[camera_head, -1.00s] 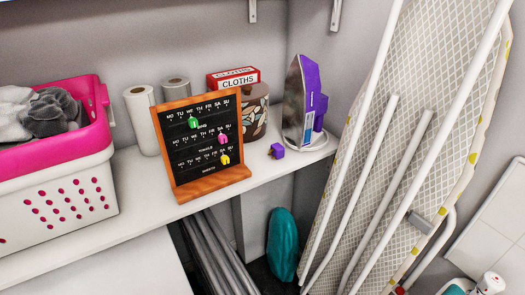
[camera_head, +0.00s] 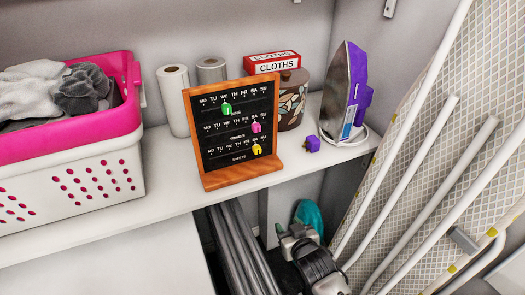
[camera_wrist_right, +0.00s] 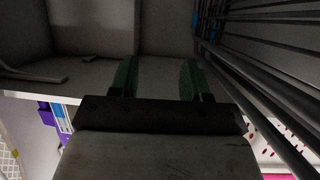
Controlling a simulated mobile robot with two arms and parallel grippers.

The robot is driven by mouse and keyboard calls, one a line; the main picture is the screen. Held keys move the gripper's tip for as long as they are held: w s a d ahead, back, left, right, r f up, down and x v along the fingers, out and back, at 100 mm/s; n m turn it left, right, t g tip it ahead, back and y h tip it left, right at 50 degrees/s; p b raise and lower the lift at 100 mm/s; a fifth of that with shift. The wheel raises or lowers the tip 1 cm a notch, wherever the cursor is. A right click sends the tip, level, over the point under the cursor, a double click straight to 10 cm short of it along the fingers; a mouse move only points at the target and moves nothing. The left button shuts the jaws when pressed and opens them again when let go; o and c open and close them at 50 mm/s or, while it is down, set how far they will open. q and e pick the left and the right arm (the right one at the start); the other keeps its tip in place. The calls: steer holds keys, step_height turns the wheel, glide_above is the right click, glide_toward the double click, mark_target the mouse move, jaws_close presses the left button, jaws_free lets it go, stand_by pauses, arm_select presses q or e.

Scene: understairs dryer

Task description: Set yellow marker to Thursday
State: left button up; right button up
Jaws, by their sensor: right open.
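The yellow marker (camera_head: 257,149) sits on the lowest row, labelled sheets, of a black board (camera_head: 222,166) with an orange-brown wooden frame. It appears to be under Saturday, right of Thursday. The board stands tilted back on the white shelf. My right gripper (camera_head: 297,232) is below the shelf's front edge, lower right of the board and apart from it. Its two green fingers (camera_wrist_right: 157,70) are spread with nothing between them in the right wrist view. My left gripper is not in view.
A green marker (camera_head: 227,109) and a pink marker (camera_head: 256,127) sit on the upper rows. A purple cube (camera_head: 313,144) and iron (camera_head: 353,95) stand right of the board, a laundry basket (camera_head: 95,185) left. An ironing board (camera_head: 440,150) leans at right. Grey poles (camera_head: 240,250) stand under the shelf.

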mark_target(258, 150)
steer(key=w+a+r+t+y, duration=0.1)
steer(key=a+r+t, duration=0.1)
steer(key=r, duration=0.7)
steer(key=w+a+r+t+y, duration=0.1)
steer(key=a+r, duration=0.1)
steer(key=r, duration=0.8)
steer(key=shift+n, duration=0.3)
steer(key=p+x, duration=0.1)
steer(key=x, duration=0.9)
steer(key=shift+a+f, duration=0.1)
steer(key=shift+f, duration=0.1)
jaws_close()
